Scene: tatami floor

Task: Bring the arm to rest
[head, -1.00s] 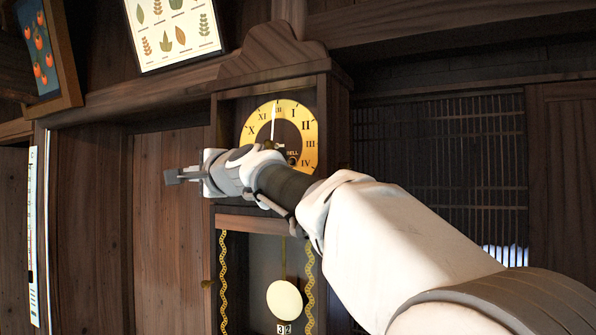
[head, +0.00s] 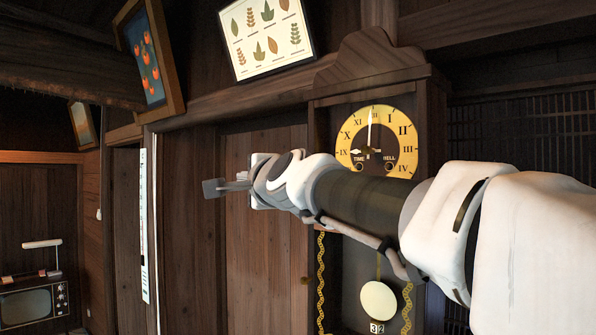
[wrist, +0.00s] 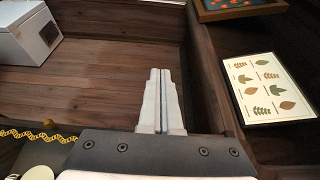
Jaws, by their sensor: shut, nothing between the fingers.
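My gripper (head: 226,187) is at the end of my arm, which reaches across the head view from the right and points left. In the head view it hangs in front of the dark wooden wall panels, left of the clock face. In the wrist view my gripper (wrist: 161,76) has its two pale fingers pressed together with nothing between them. The arm covers the middle of the wall clock (head: 435,130), including the lower part of its dial.
A leaf-patterned poster (head: 267,38) and a framed fruit picture (head: 148,58) hang above. A tall white strip (head: 145,225) is on a post. At far left stand an old television (head: 30,305) and a white desk lamp (head: 42,244). A white box (wrist: 30,35) shows in the wrist view.

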